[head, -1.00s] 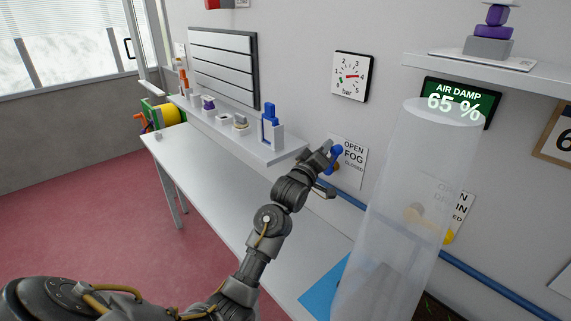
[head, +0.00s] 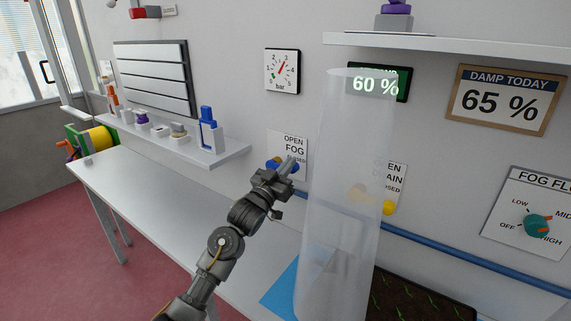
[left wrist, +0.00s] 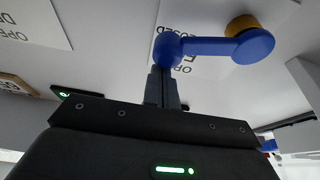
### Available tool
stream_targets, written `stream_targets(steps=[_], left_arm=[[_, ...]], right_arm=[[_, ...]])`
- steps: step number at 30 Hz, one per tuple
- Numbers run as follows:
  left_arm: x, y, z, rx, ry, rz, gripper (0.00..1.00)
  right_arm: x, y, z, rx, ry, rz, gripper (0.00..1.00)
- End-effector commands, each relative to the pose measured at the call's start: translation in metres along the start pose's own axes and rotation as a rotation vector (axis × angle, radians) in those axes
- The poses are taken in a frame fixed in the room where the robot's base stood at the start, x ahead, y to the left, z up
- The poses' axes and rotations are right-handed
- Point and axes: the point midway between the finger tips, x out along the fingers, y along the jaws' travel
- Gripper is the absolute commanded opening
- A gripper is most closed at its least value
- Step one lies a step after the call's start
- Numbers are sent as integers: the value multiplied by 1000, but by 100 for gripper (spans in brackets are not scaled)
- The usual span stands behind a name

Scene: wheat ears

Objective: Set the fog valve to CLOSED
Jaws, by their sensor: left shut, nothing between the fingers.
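The fog valve is a blue lever (left wrist: 215,48) on a brass body (left wrist: 250,27), on the wall in front of the OPEN / FOG / CLOSED sign (head: 290,147). In the head view its blue part (head: 272,163) is partly hidden by my left gripper (head: 291,164). The lever lies roughly crosswise, its free end reaching right across the sign's lower part near CLOSED. My left gripper also shows in the left wrist view (left wrist: 163,75), shut and empty, with its fingertips at the lever's free end. I cannot tell whether they touch. My right gripper is out of view.
A clear tall cylinder (head: 335,200) stands right of the gripper, before a second valve with a yellow lever (head: 389,207). A shelf (head: 215,153) with small items is at left. A display (head: 390,85) reads 60 %. The table (head: 170,200) is mostly clear.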

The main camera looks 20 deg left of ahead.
Motion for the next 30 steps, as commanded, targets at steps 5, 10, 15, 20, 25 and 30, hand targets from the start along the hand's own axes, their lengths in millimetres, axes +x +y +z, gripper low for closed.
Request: stream_targets(steps=[5,10,15,20,25,30], left_arm=[[-4,5,14,125,-1,44,0],[-7,9,22,174,0,63,0],[-8,10,26,172,0,62,0],[-9,11,29,171,-1,62,0],[-9,11,30,171,-3,62,0],[-10,11,31,170,-5,62,0]], right_arm=[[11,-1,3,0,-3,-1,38],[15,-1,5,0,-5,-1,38],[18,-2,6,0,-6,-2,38],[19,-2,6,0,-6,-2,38],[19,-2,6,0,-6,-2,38],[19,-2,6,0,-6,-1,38]])
